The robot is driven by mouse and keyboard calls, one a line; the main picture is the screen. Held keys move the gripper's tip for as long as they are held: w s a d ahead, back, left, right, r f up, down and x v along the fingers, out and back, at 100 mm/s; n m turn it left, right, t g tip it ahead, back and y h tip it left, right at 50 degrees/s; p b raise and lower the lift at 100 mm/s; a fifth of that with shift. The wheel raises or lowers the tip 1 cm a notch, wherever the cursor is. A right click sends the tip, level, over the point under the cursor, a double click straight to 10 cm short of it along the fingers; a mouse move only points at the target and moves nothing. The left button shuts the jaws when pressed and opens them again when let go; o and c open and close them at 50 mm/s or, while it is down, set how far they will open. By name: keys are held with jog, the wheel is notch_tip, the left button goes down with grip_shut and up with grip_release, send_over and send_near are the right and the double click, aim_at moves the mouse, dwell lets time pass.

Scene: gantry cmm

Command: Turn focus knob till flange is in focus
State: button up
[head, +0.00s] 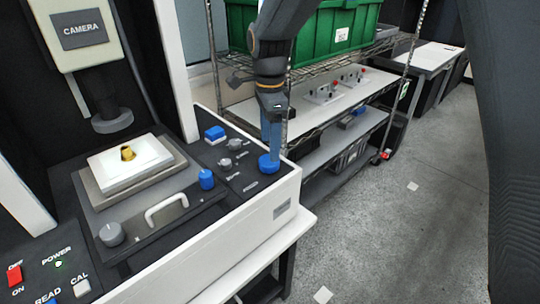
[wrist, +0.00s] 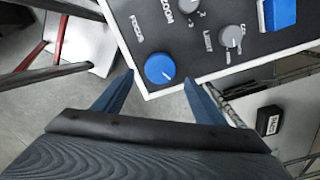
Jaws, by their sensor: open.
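The blue focus knob (wrist: 160,69) sits at the panel's corner, labelled FOCUS, its white pointer mark toward the lower right in the wrist view. It also shows in the head view (head: 268,165) at the right end of the machine's front panel. My gripper (wrist: 157,92) is open, with its blue fingers apart on either side of the knob in the picture; contact cannot be told. In the head view my gripper (head: 273,154) points down at the knob. The small brass flange (head: 128,153) sits on a white block under the camera (head: 83,31). No focus image is in view.
Grey ZOOM (wrist: 190,6) and LIGHT (wrist: 231,36) knobs and a blue square button (wrist: 279,14) share the panel. Another blue knob (head: 207,179) and a white handle (head: 166,209) are further left.

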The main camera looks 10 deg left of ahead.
jog(key=shift+f+p, duration=0.55)
jog(key=shift+f, duration=2.25)
jog(key=c, duration=1)
jog(key=shift+w+n+p, duration=0.1)
jog(key=shift+n+p, duration=0.4)
jog(key=shift+n, duration=1.7)
jog(key=shift+c, duration=0.2)
jog(key=o, duration=1)
jog(key=shift+o, duration=0.2)
jog(key=shift+r+b, duration=1.05)
jog(key=shift+r, duration=2.95)
